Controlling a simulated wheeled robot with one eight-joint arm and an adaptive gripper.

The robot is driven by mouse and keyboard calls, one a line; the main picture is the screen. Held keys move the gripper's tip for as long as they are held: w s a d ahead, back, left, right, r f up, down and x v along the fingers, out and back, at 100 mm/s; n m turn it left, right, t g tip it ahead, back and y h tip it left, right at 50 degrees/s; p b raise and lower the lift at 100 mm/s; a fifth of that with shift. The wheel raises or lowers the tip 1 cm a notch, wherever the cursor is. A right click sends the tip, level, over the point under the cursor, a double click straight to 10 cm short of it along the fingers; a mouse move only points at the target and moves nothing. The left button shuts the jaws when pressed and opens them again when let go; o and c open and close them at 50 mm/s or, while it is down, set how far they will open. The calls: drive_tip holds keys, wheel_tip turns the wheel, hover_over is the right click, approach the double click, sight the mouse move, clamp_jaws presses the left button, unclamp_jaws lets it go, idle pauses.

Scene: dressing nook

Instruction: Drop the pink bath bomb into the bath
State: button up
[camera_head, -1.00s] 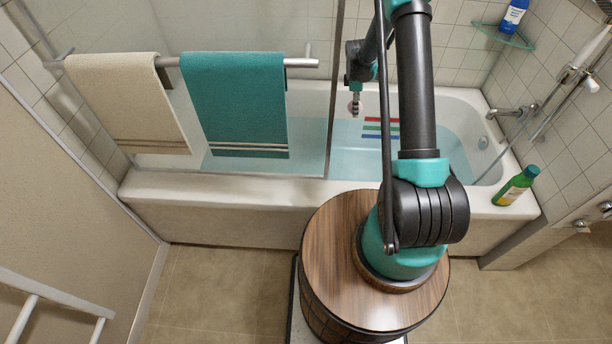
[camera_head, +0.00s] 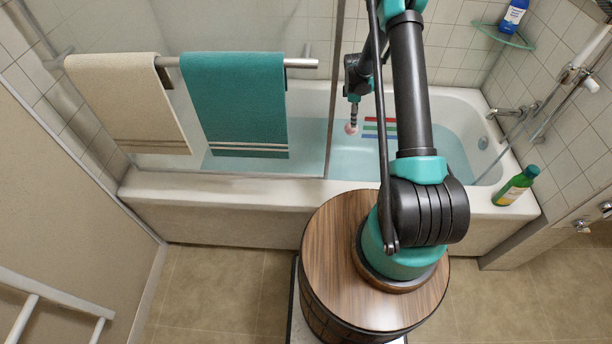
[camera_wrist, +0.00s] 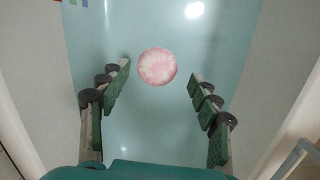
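The pink bath bomb (camera_head: 351,128) is a small pink-and-white mottled ball, seen just below my gripper (camera_head: 354,112) over the bath's water. In the wrist view the bath bomb (camera_wrist: 157,66) shows whole, with clear gaps between it and both green-padded fingers. My gripper (camera_wrist: 159,76) is open there, its fingers spread on either side of the ball. I cannot tell whether the ball is in the air or at the water. The white bath (camera_head: 465,98) holds pale blue water (camera_head: 300,135) and stands along the back wall.
A glass screen with a rail (camera_head: 302,62) carries a cream towel (camera_head: 130,105) and a teal towel (camera_head: 235,105) on the bath's left side. A blue bottle (camera_head: 513,16) sits on the corner shelf (camera_head: 505,37).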

drive_tip(key=shift+o, duration=0.7)
wheel_tip(320, 180, up, 12)
drive_tip(key=a, duration=0.1)
drive_tip(key=shift+a, duration=0.25)
drive_tip(key=shift+w, duration=0.1)
